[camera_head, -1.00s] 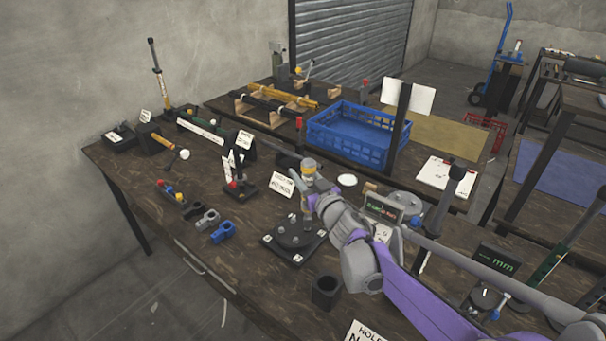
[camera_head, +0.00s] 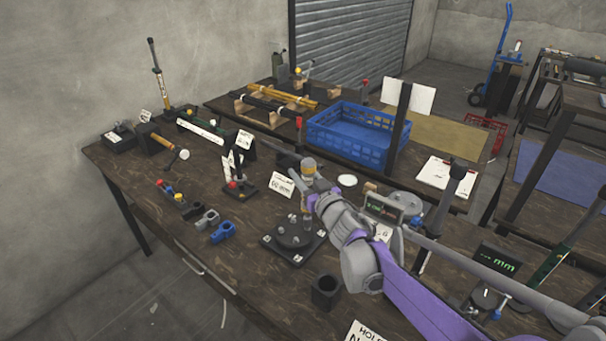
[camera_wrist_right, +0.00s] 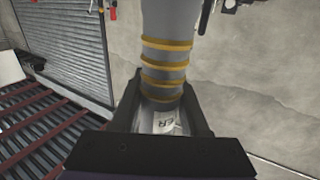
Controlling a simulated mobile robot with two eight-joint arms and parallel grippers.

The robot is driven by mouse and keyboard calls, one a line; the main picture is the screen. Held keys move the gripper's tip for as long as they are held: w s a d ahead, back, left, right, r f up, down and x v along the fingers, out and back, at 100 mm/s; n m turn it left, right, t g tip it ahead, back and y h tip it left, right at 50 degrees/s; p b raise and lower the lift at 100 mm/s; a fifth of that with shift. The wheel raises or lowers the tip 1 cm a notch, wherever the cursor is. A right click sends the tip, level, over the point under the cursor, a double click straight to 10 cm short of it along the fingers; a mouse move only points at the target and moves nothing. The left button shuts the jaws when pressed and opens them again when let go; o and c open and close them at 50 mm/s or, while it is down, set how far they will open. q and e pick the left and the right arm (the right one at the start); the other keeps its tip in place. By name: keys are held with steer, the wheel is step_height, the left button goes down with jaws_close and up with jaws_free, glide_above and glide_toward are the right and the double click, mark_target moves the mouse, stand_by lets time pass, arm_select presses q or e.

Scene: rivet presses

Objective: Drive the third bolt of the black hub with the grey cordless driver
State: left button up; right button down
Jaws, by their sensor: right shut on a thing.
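The black hub (camera_head: 293,239) sits on a dark square plate on the near table, with pale bolt heads around it. The grey cordless driver (camera_head: 309,169) stands roughly upright over the hub's far right side. My right gripper (camera_head: 311,198) is shut on it, and the arm reaches in from the right. In the right wrist view, the driver's grey body with yellow bands (camera_wrist_right: 166,65) is between the two dark fingers (camera_wrist_right: 163,112). The driver's tip is hard to make out, so I cannot tell whether it touches a bolt. My left gripper is not in view.
A black cup (camera_head: 325,292) stands in front of the hub. Blue and grey clamps (camera_head: 222,232) lie to the left. A white card (camera_head: 283,185) stands behind the hub. A blue crate (camera_head: 350,137) is farther back. Gauges with displays (camera_head: 497,260) stand right, beyond my arm.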

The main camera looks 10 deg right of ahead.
steer(key=shift+f+b, duration=0.95)
steer(key=shift+f, duration=0.1)
stand_by(1.4)
steer(key=shift+b, duration=0.35)
stand_by(1.2)
